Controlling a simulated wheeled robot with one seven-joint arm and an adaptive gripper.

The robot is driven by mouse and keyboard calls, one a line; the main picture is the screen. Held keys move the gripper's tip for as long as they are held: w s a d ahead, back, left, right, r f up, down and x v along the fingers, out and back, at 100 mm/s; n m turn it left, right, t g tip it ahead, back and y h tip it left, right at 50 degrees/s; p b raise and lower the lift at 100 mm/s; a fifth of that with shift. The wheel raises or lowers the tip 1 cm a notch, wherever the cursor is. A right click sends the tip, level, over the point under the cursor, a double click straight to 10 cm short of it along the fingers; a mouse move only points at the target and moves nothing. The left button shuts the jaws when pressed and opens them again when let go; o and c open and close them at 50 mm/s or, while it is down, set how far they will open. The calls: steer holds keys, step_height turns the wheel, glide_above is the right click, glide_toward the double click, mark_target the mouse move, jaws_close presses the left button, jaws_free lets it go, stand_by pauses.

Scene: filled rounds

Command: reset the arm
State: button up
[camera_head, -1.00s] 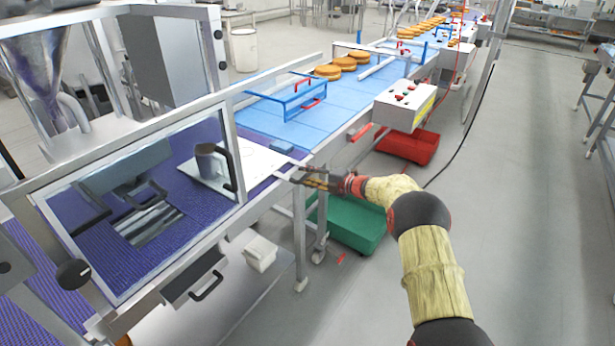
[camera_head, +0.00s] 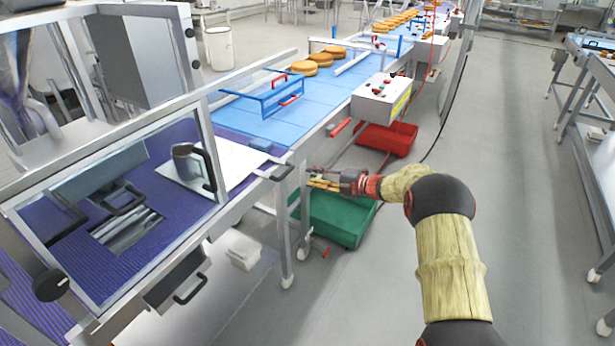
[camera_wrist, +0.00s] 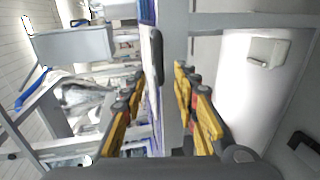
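My gripper (camera_head: 314,180) is beside the side edge of the conveyor line, above the green bin (camera_head: 338,218), with my arm reaching in from the lower right. In the wrist view its two yellow-and-black fingers (camera_wrist: 158,75) stand apart with a gap between them. No held object shows. A dark, rounded bar (camera_wrist: 157,60) shows between the fingers in that view; it appears to lie beyond them, but its distance is hard to tell.
The blue conveyor (camera_head: 285,125) carries round cakes (camera_head: 304,68) farther back. A dark mug (camera_head: 187,160) stands on a white board at left. A control box (camera_head: 381,98) and red bin (camera_head: 387,138) are beyond my gripper.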

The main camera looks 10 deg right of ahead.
stand_by(0.4)
steer(key=w+d+f+m+t+h, duration=0.2)
steer(key=w+d+f+m+h, duration=0.1)
steer(key=d+f+m+h, duration=0.55)
steer(key=s+d+r+m+g+h, duration=0.35)
steer(key=s+d+m+h, duration=0.25)
steer(key=s+d+m, duration=0.7)
steer(key=s+a+r+m+g, duration=0.2)
steer(key=s+r, duration=0.1)
steer(key=s, duration=0.7)
steer(key=s+a+r+m+g, duration=0.2)
steer(key=s+a+r, duration=0.1)
steer(key=s, duration=0.7)
steer(key=s+a+r+m+g, duration=0.2)
steer(key=s+r, duration=0.2)
steer(key=s, duration=0.5)
steer(key=s+a+r+t+y, duration=0.1)
steer(key=s+a+r, duration=0.4)
steer(key=s, duration=0.3)
steer(key=s+a+r+t+y, duration=0.1)
steer(key=s+a+r, duration=0.3)
steer(key=s, duration=0.4)
steer(key=shift+s+a+r+m+t, duration=0.15)
steer(key=shift+a+r+m+t, duration=0.25)
steer(key=shift+t, duration=0.35)
